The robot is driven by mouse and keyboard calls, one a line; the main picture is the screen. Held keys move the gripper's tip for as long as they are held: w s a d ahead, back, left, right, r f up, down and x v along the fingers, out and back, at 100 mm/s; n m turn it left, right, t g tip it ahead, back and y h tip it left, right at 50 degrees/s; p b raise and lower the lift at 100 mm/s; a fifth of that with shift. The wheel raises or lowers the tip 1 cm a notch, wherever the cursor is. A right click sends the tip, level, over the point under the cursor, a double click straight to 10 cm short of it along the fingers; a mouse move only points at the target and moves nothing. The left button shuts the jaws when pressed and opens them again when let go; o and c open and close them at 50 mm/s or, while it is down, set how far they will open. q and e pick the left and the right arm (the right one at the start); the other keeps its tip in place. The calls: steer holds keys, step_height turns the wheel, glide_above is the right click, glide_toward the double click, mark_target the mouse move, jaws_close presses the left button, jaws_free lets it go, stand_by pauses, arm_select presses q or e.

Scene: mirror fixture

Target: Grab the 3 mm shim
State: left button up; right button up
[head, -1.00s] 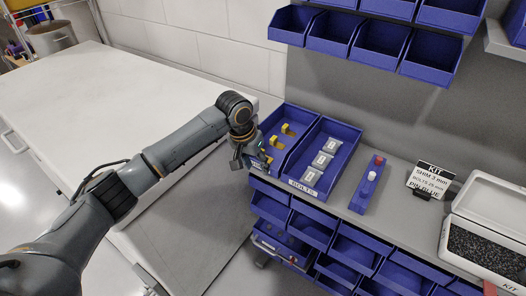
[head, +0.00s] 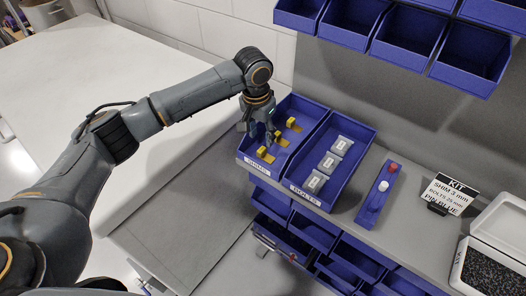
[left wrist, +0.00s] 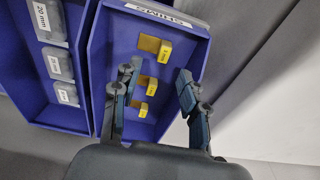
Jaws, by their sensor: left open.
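The blue shims bin (head: 304,103) holds three brass-coloured shims with yellow tabs: one near its front (head: 265,154), one in the middle (head: 278,139) and one towards the back (head: 294,125). In the left wrist view they show as a large tab (left wrist: 165,49), a middle tab (left wrist: 152,89) and a small tab (left wrist: 143,109); their markings are too small to read surely. My left gripper (head: 259,130) is open and empty, pointing down over the bin. In the left wrist view its fingers (left wrist: 158,74) stand either side of the shim row, not closed on any. My right gripper is out of view.
The bolts bin (head: 364,134) with several grey packs stands right beside the shims bin. Further right are a blue block with red and white pins (head: 371,209), a kit card (head: 450,195) and a white kit box (head: 485,226). Blue bins hang above.

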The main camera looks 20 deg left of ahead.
mark_target(261, 149)
arm_select(q)
steer(key=shift+w+f, duration=0.15)
steer(key=shift+f, duration=0.5)
steer(key=shift+w+f, duration=0.1)
steer(key=shift+f, duration=0.2)
steer(key=shift+a+f, duration=0.1)
steer(key=shift+f, duration=0.6)
steer(key=f, duration=0.3)
steer(key=shift+w+a+f+p, duration=0.15)
steer(key=shift+w+f+p, duration=0.05)
steer(key=shift+p, duration=0.15)
steer(key=shift+f, duration=0.2)
jaws_close()
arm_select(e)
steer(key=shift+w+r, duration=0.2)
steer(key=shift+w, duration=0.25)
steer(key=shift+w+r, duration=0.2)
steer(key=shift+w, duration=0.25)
